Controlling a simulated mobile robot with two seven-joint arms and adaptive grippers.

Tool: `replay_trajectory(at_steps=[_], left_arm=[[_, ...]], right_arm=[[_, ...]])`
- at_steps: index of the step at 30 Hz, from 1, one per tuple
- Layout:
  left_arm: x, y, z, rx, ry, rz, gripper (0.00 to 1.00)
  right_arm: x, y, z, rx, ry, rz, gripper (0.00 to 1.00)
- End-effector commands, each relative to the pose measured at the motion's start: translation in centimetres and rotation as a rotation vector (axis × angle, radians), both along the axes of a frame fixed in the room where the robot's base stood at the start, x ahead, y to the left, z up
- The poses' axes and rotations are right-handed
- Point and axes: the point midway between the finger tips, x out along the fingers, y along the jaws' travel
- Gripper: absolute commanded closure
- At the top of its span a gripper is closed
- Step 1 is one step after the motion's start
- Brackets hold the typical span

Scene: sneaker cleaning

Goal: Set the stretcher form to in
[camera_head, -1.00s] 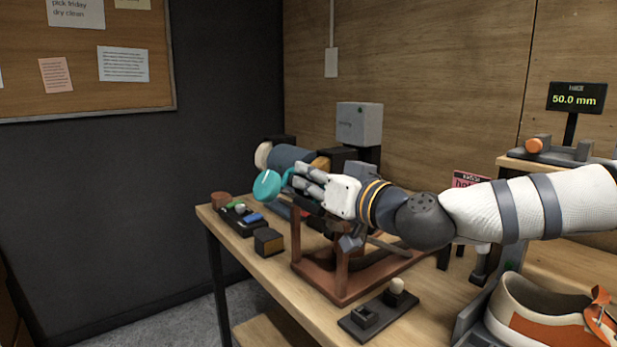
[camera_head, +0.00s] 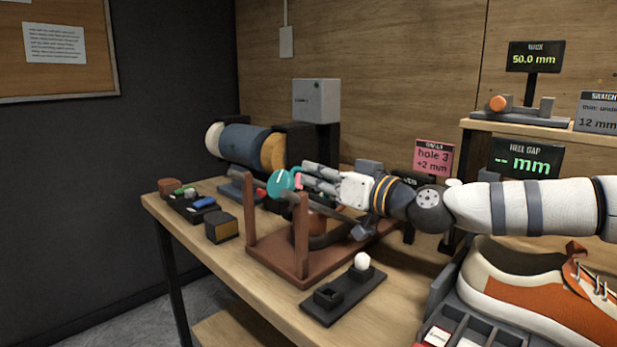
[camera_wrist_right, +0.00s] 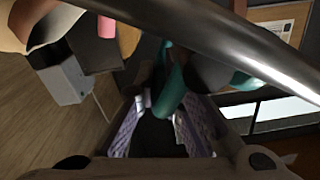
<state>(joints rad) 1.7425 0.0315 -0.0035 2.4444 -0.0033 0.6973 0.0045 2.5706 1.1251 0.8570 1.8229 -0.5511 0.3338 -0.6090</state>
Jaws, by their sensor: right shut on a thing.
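My right gripper (camera_head: 308,180) reaches in from the right over the brown wooden stand (camera_head: 278,262). It is shut on a teal piece with a round disc (camera_head: 281,184) that bears a pale mark. In the right wrist view the teal piece (camera_wrist_right: 176,85) sits between the purple-padded fingers (camera_wrist_right: 160,125), and a shiny metal bar crosses in front. A pink bit (camera_head: 298,179) shows beside the disc. An orange and white sneaker (camera_head: 530,300) stands at the lower right. I cannot make out which part is the stretcher form. My left gripper is not in view.
A blue roller (camera_head: 245,145) and a grey box (camera_head: 316,100) stand behind the stand. A dark block (camera_head: 222,228) and a small black tray (camera_head: 342,298) sit on the bench (camera_head: 225,262). A heel gap display (camera_head: 527,160) shows dashes; another display (camera_head: 535,57) reads 50.0 mm.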

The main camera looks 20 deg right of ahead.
Motion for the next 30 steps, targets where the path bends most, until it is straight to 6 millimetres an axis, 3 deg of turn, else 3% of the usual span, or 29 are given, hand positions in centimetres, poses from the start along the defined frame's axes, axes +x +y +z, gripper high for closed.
replay_trajectory(at_steps=[11,12,15,23,26,30], left_arm=[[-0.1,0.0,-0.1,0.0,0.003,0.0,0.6],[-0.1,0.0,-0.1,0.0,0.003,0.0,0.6],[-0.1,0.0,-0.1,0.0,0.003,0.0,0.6],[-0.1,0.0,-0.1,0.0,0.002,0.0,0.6],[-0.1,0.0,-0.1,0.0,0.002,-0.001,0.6],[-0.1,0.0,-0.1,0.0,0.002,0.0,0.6]], right_arm=[[0.1,-0.2,-0.3,-0.01,0.0,-0.001,1.0],[0.1,-0.3,-0.3,-0.01,0.0,-0.001,0.87],[0.1,-0.3,-0.4,-0.008,0.002,-0.001,0.7],[0.1,-0.2,-0.2,-0.004,0.0,-0.002,0.7],[0.1,-0.2,0.9,-0.005,-0.004,0.0,0.7],[0.1,-0.2,4.3,-0.007,-0.007,0.0,0.7]])
